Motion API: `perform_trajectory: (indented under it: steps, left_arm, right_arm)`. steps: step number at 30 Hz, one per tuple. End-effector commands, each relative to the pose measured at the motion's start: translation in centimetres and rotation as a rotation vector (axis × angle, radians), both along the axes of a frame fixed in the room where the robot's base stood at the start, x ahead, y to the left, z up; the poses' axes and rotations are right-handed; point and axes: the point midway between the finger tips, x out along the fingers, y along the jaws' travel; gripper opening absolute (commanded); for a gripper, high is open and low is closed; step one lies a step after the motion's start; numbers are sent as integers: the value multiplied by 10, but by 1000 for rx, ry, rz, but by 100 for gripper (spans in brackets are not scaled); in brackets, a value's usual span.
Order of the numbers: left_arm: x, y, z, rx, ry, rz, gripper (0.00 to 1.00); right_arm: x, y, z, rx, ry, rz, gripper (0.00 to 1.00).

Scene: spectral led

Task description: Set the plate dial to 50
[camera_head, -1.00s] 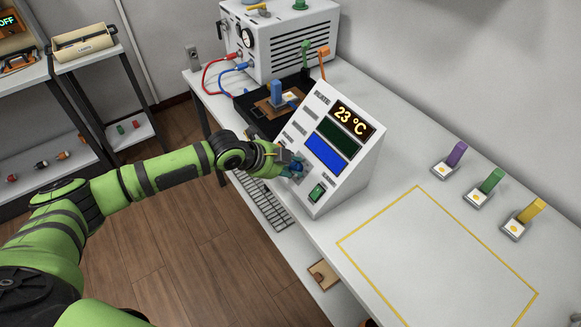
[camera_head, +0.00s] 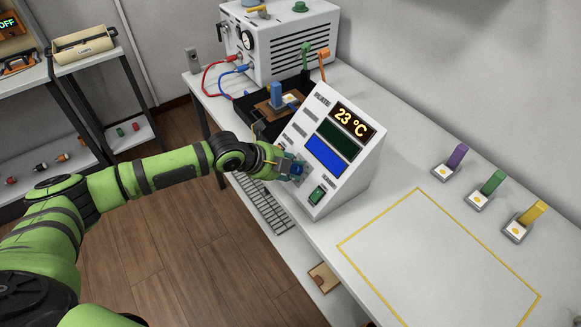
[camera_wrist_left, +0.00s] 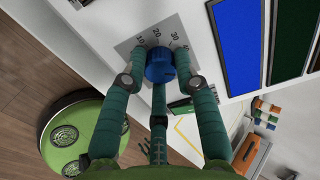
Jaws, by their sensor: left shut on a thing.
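The white control console (camera_head: 345,185) stands on the bench with a sloped front and a lit display (camera_head: 351,118) reading 23 °C. A blue plate dial (camera_wrist_left: 160,65) sits low on its front, on a grey scale plate (camera_wrist_left: 137,40) where 10, 20 and 30 are readable. The dial's pointer cannot be made out. My left gripper (camera_wrist_left: 160,72) is shut on the dial, its teal fingers around the knob. In the head view the left gripper (camera_head: 290,168) reaches in from the left and partly covers the dial (camera_head: 297,169). My right gripper is not in view.
A green rocker switch (camera_head: 317,195) is just right of the dial. A black tray (camera_head: 258,118) and a power supply (camera_head: 280,40) stand behind the console. Purple, green and yellow-handled pieces (camera_head: 490,187) stand at right. The yellow-outlined area (camera_head: 430,260) is clear.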

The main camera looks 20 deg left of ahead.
Motion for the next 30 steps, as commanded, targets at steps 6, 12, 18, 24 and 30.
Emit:
perform_trajectory:
  steps: [6,12,18,24,30]
  left_arm:
    - [-1,-3,1,-6,0,-4,54]
    - [0,-1,0,-3,1,-1,54]
    - [-4,4,6,-1,0,1,54]
    - [-25,21,32,2,-1,1,54]
    - [-48,38,62,0,-2,0,54]
  right_arm:
    - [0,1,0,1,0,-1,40]
    - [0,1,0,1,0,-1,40]
    - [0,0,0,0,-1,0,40]
    - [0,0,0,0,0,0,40]
    - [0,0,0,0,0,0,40]
